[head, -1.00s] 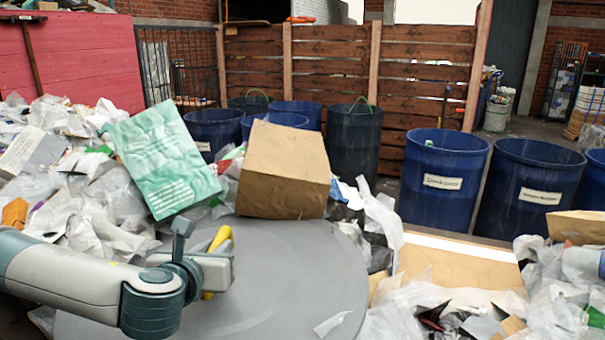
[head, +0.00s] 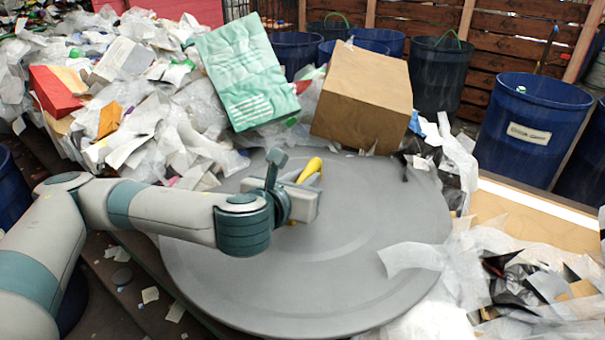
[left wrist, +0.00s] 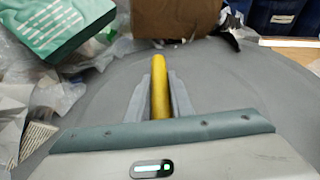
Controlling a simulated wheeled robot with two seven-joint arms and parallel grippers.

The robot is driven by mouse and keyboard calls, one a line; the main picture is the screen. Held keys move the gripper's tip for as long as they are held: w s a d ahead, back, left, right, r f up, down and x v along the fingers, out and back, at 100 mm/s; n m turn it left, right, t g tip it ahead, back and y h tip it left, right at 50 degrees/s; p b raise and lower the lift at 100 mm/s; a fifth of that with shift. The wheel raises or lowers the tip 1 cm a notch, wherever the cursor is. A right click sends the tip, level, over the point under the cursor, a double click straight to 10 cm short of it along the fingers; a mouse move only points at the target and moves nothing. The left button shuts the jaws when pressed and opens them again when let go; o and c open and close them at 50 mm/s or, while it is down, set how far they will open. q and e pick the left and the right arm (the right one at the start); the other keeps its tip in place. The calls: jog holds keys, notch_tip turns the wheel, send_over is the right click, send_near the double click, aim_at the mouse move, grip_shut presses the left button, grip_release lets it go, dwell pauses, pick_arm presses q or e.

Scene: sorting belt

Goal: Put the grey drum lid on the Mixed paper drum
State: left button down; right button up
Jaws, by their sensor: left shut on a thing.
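The grey drum lid (head: 400,240) is a large round disc with a yellow handle (head: 311,168). It lies roughly flat, amid the waste on the belt. My left gripper (head: 308,190) is shut on the handle. The left wrist view shows the yellow handle (left wrist: 160,85) upright between the two fingers, with the lid (left wrist: 230,85) beneath. A blue drum (head: 525,125) with a white label stands at the right, and another blue drum (head: 590,165) is cut off at the edge. I cannot read the labels, so I cannot tell which is Mixed paper. My right gripper is not in view.
A brown carton (head: 362,95) and a green bag (head: 245,70) stand close behind the lid. Loose paper and plastic (head: 150,120) heap up at left and lower right. A flat cardboard piece (head: 540,215) lies right of the lid. More dark drums (head: 440,75) stand by the wooden fence.

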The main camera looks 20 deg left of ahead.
pick_arm(q)
jog(key=shift+s+a+f, duration=0.15)
jog(key=shift+a+f, duration=0.5)
jog(key=shift+s+a+f+n+y, duration=0.1)
jog(key=shift+a+f+n+y, duration=0.15)
jog(key=shift+a, duration=0.25)
jog(key=shift+s+a+f+n+y, duration=0.15)
jog(key=shift+a+f+y, duration=0.15)
jog(key=shift+a, duration=0.15)
jog(key=shift+w, duration=0.1)
